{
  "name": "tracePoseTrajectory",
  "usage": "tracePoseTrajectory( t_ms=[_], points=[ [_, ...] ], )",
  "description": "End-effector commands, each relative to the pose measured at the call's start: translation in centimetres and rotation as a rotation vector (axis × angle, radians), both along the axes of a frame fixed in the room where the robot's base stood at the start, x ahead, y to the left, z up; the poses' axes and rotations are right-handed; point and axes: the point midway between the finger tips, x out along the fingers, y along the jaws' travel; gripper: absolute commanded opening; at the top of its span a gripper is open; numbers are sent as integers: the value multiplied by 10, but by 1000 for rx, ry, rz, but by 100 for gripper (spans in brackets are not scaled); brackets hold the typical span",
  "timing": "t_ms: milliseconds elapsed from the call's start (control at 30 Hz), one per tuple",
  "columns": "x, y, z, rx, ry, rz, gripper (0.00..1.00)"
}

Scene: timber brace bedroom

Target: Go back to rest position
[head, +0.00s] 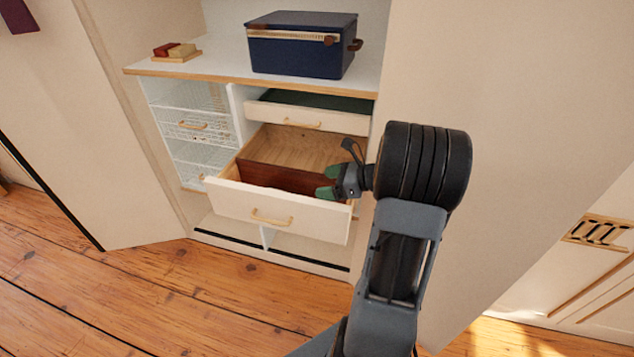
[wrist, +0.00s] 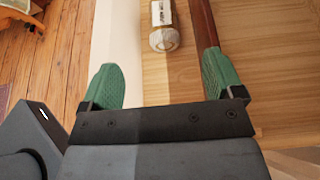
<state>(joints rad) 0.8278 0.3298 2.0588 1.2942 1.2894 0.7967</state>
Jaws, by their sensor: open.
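My gripper (head: 329,182) has green fingertips and is at the right end of the open lower drawer (head: 232,196), by its dark red divider (head: 285,177). The fingers are apart with nothing between them. In the wrist view, my gripper (wrist: 163,78) points down at the drawer. A small whitish roll with a dark label (wrist: 163,30) lies in the narrow front compartment, between the cream drawer front (wrist: 120,35) and the divider (wrist: 205,30). The roll is ahead of the fingertips and apart from them. In the head view the roll is hidden.
Above, a second drawer (head: 289,117) is slightly open. A blue box (head: 290,58) and red and yellow blocks (head: 174,50) sit on the shelf top. Wire baskets (head: 192,127) are to the left. A cream panel stands close on the right. The plank floor (head: 140,290) in front is clear.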

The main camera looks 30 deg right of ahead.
Motion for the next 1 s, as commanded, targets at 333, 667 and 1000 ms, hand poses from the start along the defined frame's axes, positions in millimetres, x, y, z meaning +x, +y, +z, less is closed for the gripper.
tracePoseTrajectory(
  t_ms=[333,667,1000],
  points=[
    [-4,-3,2,0,0,1,87],
    [-4,-3,2,0,0,1,87],
    [-4,-3,45,0,0,1,87]
  ],
)
